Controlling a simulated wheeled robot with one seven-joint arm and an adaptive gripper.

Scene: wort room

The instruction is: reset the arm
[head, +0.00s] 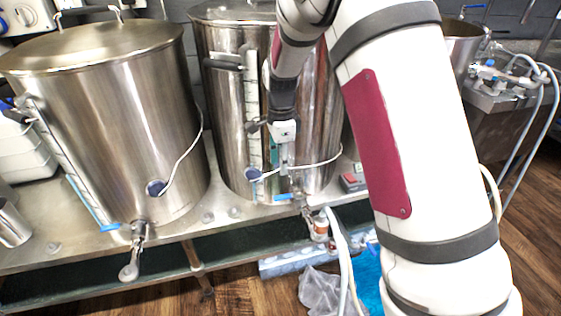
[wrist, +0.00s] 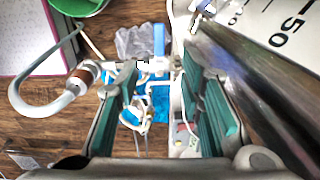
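My arm (head: 415,130), white with a dark red panel, reaches across the head view to the middle steel kettle (head: 225,120). My gripper (head: 284,165) hangs in front of that kettle, close to its sight gauge and above its outlet valve. In the wrist view the gripper (wrist: 157,78) has its two green-padded fingers spread apart. No held object shows between them; the valve parts, a blue handle (wrist: 159,40) and the floor show past the fingertips. The kettle wall (wrist: 255,75) runs close along the right finger. I cannot tell whether they touch.
A large lidded kettle (head: 110,120) with a tap (head: 132,262) stands on the steel bench (head: 60,245) at left. White hoses (head: 341,255) hang below the middle valve. A crumpled plastic bag (head: 320,288) lies on the wooden floor. Another pot (head: 460,45) stands at right.

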